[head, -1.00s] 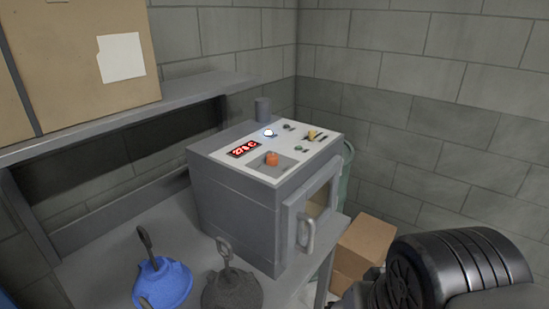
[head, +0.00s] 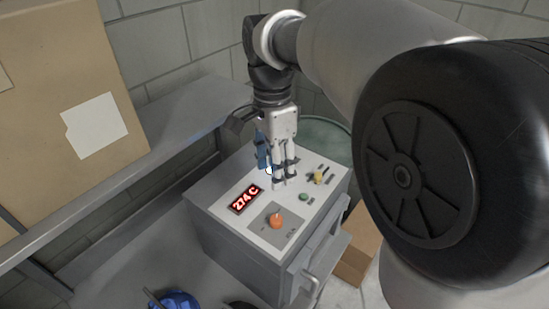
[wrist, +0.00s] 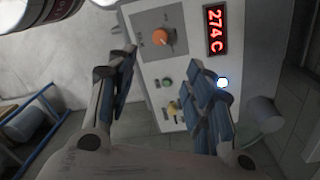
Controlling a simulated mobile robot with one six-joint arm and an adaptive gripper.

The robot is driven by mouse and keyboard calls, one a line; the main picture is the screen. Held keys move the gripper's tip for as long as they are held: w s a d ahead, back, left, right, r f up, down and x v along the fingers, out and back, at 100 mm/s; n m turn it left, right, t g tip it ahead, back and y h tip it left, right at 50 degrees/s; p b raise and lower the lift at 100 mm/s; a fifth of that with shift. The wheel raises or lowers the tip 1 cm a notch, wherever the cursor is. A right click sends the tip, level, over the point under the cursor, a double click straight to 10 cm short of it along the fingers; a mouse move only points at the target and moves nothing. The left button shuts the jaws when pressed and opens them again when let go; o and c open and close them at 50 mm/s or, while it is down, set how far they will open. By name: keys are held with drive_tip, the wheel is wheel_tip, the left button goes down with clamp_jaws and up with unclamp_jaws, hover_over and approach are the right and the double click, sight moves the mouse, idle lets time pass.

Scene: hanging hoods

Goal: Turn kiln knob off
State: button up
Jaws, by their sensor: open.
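The kiln (head: 232,232) is a grey box with a pale control panel on top. An orange knob (head: 276,221) sits on a grey plate on the panel, beside a red display (head: 246,199) reading 274 C. The orange knob also shows in the wrist view (wrist: 160,37), near the top and beyond my fingertips. My gripper (head: 284,182) hangs over the far part of the panel, pointing down. In the wrist view its two fingers (wrist: 165,70) are spread apart with nothing between them, and the knob is apart from them.
A yellow switch (head: 320,177), a green button (head: 304,197) and a lit white button (wrist: 222,83) share the panel. A shelf (head: 150,125) with cardboard boxes (head: 60,85) runs along the left.

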sight(277, 218)
drive_tip(key=f, duration=0.5)
drive_tip(key=f+b, duration=0.1)
drive_tip(key=f, duration=0.5)
drive_tip(key=f+b, duration=0.1)
drive_tip(key=f, duration=0.4)
drive_tip(key=shift+s+d+f, duration=0.2)
drive_tip(key=shift+s, duration=0.2)
drive_tip(key=c, duration=1)
drive_tip(key=shift+c, duration=0.2)
